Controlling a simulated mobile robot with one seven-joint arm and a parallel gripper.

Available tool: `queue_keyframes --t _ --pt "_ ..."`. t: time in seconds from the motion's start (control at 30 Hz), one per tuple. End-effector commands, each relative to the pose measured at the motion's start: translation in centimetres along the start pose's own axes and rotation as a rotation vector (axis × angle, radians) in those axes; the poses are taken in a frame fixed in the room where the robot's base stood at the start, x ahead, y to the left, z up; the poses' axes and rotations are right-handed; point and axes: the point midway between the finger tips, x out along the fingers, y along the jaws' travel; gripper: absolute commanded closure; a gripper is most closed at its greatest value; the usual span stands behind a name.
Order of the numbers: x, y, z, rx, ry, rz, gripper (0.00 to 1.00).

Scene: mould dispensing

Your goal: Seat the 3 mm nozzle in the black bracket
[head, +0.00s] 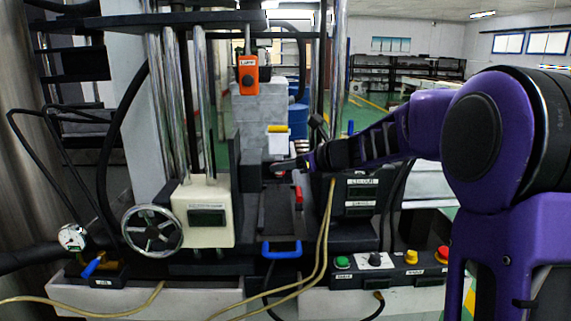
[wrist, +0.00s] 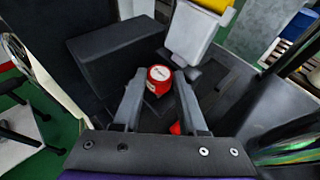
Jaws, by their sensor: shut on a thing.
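My gripper (wrist: 160,82) is shut on a red nozzle (wrist: 158,90) with a round white-marked top, held between the two grey fingertips. The marking is too small to read. In the head view my gripper (head: 288,165) is at the middle of the machine, between the dark upright plate and the black control box. The dark parts below and ahead of the nozzle are hard to tell apart. I cannot single out the black bracket with certainty, nor tell whether the nozzle touches it.
A white block (head: 279,145) with a yellow top (head: 279,129) stands just behind my gripper. A large dark block (wrist: 120,55) is left of the nozzle in the wrist view. A blue handle (head: 282,249), handwheel (head: 152,230) and hanging orange pendant (head: 247,76) surround the area.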

Motion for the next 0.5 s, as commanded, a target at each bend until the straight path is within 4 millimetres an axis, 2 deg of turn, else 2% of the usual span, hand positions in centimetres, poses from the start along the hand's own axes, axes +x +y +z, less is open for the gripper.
queue_keyframes --t 0.03,0.3,0.33,0.5 --pt "0.27 -0.16 -1.14 0.011 0.015 -0.001 1.0" --pt "0.27 -0.26 -1.32 0.011 0.016 -0.003 1.0" --pt "0.26 -0.27 -1.32 0.011 0.016 -0.003 0.55" --pt "0.23 -0.34 -1.32 0.011 0.016 -0.005 0.24"
